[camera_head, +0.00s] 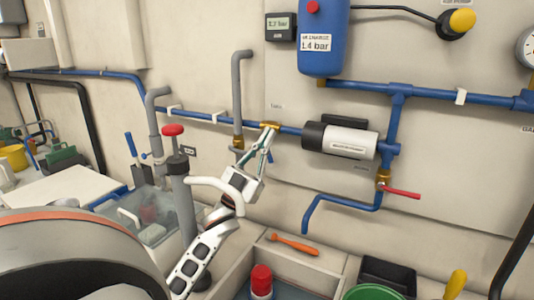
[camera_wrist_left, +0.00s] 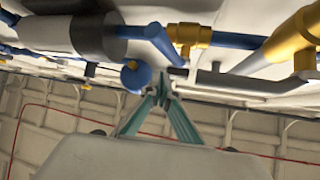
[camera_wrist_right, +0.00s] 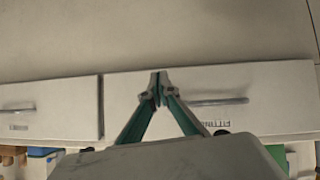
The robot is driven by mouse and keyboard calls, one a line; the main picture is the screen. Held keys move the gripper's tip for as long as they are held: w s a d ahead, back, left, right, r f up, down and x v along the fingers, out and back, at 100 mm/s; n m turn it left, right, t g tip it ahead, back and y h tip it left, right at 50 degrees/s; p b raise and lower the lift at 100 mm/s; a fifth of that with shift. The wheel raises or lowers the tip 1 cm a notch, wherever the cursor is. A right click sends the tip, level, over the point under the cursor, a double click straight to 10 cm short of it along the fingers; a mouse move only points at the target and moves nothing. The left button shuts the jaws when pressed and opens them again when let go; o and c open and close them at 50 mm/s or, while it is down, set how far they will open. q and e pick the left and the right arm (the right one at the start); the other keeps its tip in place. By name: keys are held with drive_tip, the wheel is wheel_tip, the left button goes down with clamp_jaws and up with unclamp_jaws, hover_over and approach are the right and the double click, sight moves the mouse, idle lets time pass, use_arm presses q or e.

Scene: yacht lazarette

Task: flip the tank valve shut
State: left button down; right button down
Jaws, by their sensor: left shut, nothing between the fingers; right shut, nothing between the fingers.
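A brass fitting (camera_head: 270,126) sits on the blue wall pipe, left of the dark and white pump; a small label above it is too small to read. My left gripper (camera_head: 269,133) is shut and empty, its fingertips just in front of this fitting; I cannot tell if they touch. Its shut tips (camera_wrist_left: 159,88) also show in the left wrist view, below a brass fitting (camera_wrist_left: 188,35). Another valve with a red lever (camera_head: 402,193) sits below the pump on the right. I cannot tell which is the tank valve. My right gripper (camera_wrist_right: 157,88) is shut and empty, facing drawer fronts.
The pump (camera_head: 349,142) is right of the left gripper, with a blue tank (camera_head: 323,38) above it. A grey vertical pipe (camera_head: 238,95) and a red-topped post (camera_head: 178,175) stand left. An orange tool (camera_head: 292,244) lies on a ledge below. White drawers (camera_wrist_right: 240,95) face the right wrist camera.

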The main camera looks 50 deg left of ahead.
use_arm(q)
drive_tip(key=shift+r, duration=2.3)
drive_tip(key=shift+f, duration=0.1)
